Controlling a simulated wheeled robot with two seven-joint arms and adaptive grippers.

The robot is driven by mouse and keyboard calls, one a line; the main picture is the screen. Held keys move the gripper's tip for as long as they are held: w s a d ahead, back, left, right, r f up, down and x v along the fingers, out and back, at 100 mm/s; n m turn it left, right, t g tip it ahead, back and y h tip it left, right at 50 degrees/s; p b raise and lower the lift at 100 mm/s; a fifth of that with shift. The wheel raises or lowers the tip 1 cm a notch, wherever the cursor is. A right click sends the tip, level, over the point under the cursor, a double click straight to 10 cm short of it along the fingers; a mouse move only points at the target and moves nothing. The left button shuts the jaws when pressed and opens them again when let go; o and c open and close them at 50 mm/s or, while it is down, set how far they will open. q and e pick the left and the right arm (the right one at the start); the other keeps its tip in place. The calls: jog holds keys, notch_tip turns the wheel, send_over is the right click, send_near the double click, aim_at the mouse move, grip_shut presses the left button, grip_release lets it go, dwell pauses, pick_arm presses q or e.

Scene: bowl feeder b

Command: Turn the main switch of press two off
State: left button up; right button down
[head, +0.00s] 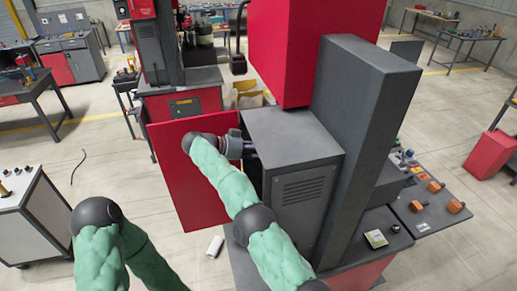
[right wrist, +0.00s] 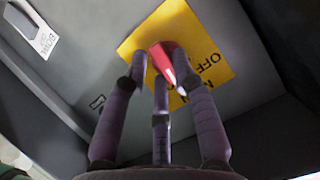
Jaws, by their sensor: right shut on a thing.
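The main switch is a red handle (right wrist: 166,62) on a yellow plate (right wrist: 140,42) inside a grey enclosure in the right wrist view. The plate carries dark lettering, partly covered, with "OFF" readable. My right gripper (right wrist: 160,75) has its purple fingers shut around the red handle. Which position the handle points to is hard to tell behind the fingers. In the head view, my right gripper (head: 250,150) reaches in at the left side of the grey press cabinet (head: 305,190), and the switch is hidden there. My left arm shows at the lower left, but its gripper is out of view.
A red door panel (head: 180,195) stands open beside the cabinet, behind my right arm. A white label (right wrist: 32,30) is on the enclosure's wall. A white-sided cabinet (head: 35,225) stands at the left. A small white object (head: 215,246) lies on the floor.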

jog(key=shift+a+f, duration=0.15)
jog(key=shift+f, duration=0.4)
jog(key=c, duration=1.2)
grip_release()
jog(key=shift+o, duration=0.5)
jog(key=shift+w+a+r, duration=0.1)
jog(key=shift+w+r, duration=0.05)
jog(key=shift+w, duration=0.05)
jog(key=shift+r, duration=0.1)
